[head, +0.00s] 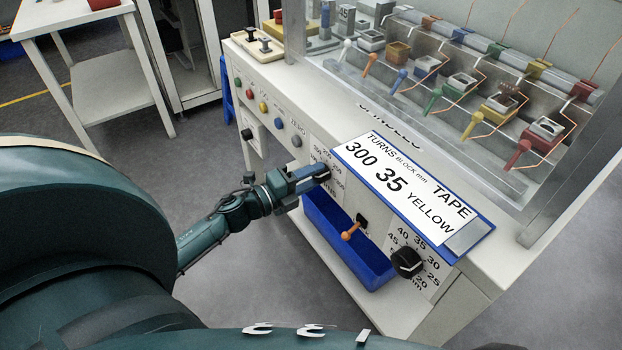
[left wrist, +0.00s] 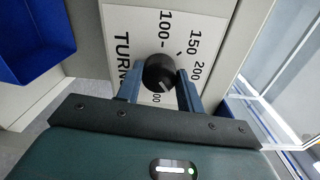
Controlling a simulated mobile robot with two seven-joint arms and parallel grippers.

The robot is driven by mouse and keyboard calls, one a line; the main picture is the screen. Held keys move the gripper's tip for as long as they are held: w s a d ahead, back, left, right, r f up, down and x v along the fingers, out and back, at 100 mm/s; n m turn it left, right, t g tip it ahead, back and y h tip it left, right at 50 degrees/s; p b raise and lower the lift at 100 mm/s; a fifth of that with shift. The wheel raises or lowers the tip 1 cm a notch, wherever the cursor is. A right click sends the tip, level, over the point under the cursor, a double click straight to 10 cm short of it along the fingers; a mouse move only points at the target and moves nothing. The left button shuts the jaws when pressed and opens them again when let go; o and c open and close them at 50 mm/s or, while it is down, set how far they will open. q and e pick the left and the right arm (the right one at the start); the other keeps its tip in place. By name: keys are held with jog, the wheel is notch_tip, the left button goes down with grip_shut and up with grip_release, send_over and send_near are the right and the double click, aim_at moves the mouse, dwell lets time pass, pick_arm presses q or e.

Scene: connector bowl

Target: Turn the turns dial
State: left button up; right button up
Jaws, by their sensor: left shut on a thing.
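The turns dial is a black knob (left wrist: 160,73) on a white number plate (left wrist: 122,22) in the left wrist view. The plate shows 100, 150, 200 and part of the word TURNS. My left gripper (left wrist: 157,88) is shut on the knob, with one blue finger on each side. In the head view my left gripper (head: 318,171) reaches the front panel and hides the knob and part of its scale. The sign (head: 408,182) above reads TURNS 300, BLOCK mm 35, TAPE YELLOW. My right gripper is not in view.
A second black dial (head: 407,262), numbered in mm, sits to the right. Coloured buttons (head: 263,107) line the panel to the left. Clear guarding (head: 440,130) stands above the worktop.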

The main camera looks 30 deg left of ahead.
pick_arm(q)
jog(key=shift+f+m+b, duration=0.1)
jog(key=shift+m+b, duration=0.25)
jog(key=shift+m, duration=0.55)
jog(key=shift+m+b, duration=0.55)
jog(key=shift+m, duration=0.65)
jog(key=shift+m+b, duration=0.55)
jog(key=shift+m, duration=0.95)
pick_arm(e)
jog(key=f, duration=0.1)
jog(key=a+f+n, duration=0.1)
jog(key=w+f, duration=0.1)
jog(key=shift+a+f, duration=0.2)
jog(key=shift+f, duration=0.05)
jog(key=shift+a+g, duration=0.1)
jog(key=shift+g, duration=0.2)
pick_arm(q)
jog(key=o, duration=1)
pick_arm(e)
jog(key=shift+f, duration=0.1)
pick_arm(q)
jog(key=v, duration=1.3)
jog(key=shift+s, duration=0.15)
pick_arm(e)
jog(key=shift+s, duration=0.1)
